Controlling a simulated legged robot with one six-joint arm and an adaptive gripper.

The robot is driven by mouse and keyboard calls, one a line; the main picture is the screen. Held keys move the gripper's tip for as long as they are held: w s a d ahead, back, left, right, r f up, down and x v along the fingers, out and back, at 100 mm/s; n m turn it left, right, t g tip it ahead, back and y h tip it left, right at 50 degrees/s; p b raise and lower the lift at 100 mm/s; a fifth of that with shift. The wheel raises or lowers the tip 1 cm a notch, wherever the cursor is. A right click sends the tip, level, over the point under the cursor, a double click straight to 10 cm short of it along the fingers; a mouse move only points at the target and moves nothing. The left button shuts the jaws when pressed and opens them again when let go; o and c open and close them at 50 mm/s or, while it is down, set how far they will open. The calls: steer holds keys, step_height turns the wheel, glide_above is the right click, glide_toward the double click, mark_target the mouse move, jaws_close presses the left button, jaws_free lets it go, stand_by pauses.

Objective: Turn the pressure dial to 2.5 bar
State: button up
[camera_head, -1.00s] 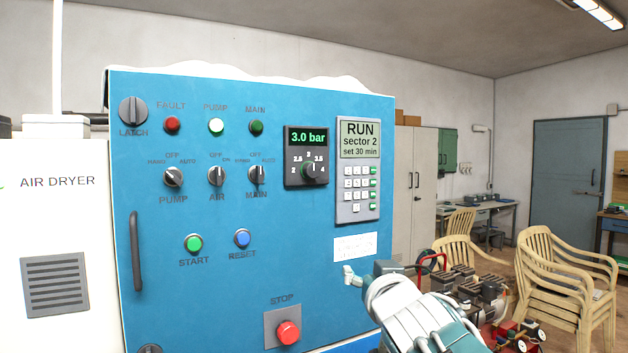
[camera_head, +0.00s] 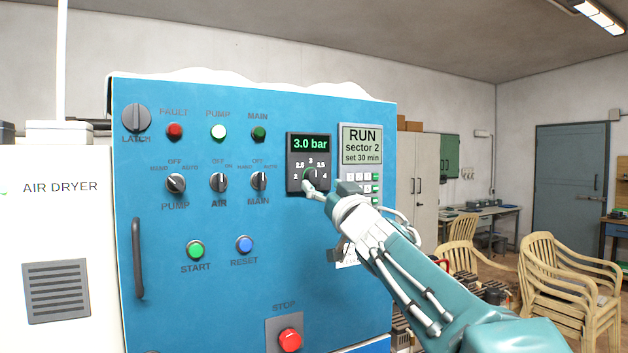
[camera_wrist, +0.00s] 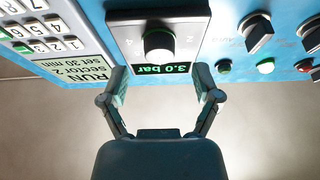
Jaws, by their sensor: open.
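The pressure dial (camera_head: 310,174) is a dark knob on a black module on the blue panel, below a green display (camera_head: 310,143) reading 3.0 bar. Its scale runs from 2 to 4. In the wrist view the dial (camera_wrist: 159,44) and the display (camera_wrist: 168,69) appear upside down. My gripper (camera_head: 322,187) is in front of the module's lower part and hides some of the dial's lower side. In the wrist view my gripper (camera_wrist: 161,88) is open, with its two fingers apart on either side of the display's line and nothing between them. Contact with the dial is not visible.
A keypad unit (camera_head: 361,146) reading RUN sector 2, set 30 min sits right of the module. Selector switches (camera_head: 259,181) for pump, air and main lie to the left. A red stop button (camera_head: 290,340) is lower down. Chairs (camera_head: 567,270) stand at right.

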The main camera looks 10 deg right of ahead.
mark_target(316, 178)
steer(key=shift+x, duration=1.6)
jaws_close()
steer(key=shift+n, duration=0.3)
steer(key=n+y, duration=0.1)
steer(key=n, duration=0.2)
steer(key=n+g+y, duration=0.1)
steer(key=n+y, duration=0.1)
steer(key=shift+d+n, duration=0.15)
steer(key=shift+n, duration=0.25)
steer(key=shift+n+g+y, duration=0.55)
steer(key=shift+n+g, duration=0.05)
steer(key=shift+n, duration=0.9)
steer(key=shift+n+g+y, duration=0.55)
steer(key=shift+n+g, duration=0.05)
steer(key=shift+n, duration=0.9)
